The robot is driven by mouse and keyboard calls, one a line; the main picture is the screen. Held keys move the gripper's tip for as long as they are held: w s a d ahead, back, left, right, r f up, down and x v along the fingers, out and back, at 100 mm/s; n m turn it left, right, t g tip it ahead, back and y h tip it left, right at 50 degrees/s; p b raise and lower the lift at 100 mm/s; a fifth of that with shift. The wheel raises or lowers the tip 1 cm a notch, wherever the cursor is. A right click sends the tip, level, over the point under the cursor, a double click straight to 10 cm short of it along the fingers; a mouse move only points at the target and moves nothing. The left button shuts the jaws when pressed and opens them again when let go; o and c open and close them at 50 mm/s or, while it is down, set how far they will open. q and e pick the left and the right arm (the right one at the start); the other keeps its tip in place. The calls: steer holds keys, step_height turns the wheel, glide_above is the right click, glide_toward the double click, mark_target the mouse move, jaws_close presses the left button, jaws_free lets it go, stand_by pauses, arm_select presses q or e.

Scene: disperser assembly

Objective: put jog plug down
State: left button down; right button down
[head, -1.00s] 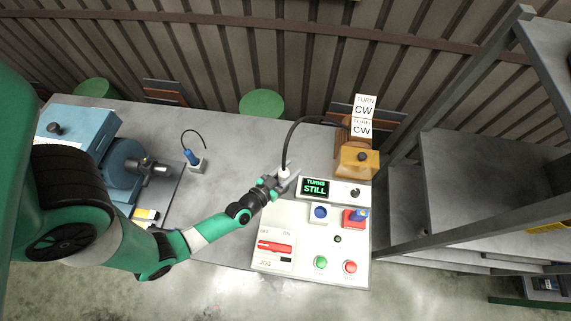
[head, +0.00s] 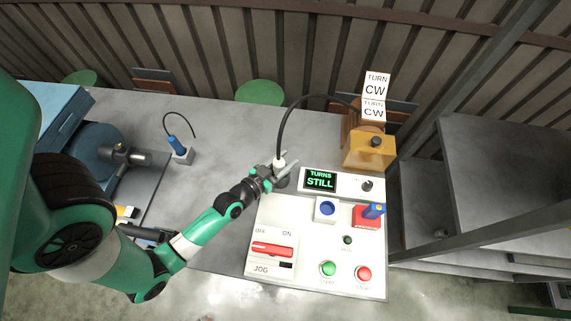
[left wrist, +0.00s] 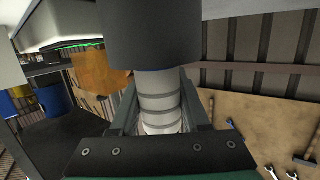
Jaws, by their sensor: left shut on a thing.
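My left gripper (head: 281,171) is shut on the jog plug (head: 279,163), which has a white body and a black cable arching to the orange box (head: 370,150) at the back right. The plug is at the back left corner of the pale control panel (head: 315,235). I cannot tell whether its lower end touches the surface. In the left wrist view the plug's ribbed white body (left wrist: 160,100) sits between the fingers, with a wide dark cylinder above it. The panel's JOG area has a red switch (head: 272,249) and a dark slot (head: 286,265). My right gripper is out of view.
A display reading "TURNS STILL" (head: 320,180) stands close right of the gripper. The panel also has a blue round socket (head: 326,208), a red block (head: 368,221) and green and red buttons. The grey table (head: 225,135) between is bare.

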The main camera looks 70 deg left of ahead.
arm_select(q)
steer(key=shift+r, duration=0.15)
steer(key=shift+f, duration=0.3)
steer(key=shift+c, duration=1.9)
jaws_free()
steer(key=shift+r, duration=0.1)
steer(key=shift+r, duration=0.1)
steer(key=shift+s+r, duration=0.1)
steer(key=b+v, duration=0.6)
steer(key=v, duration=0.5)
steer(key=shift+s+d, duration=0.25)
steer(key=shift+s, duration=0.05)
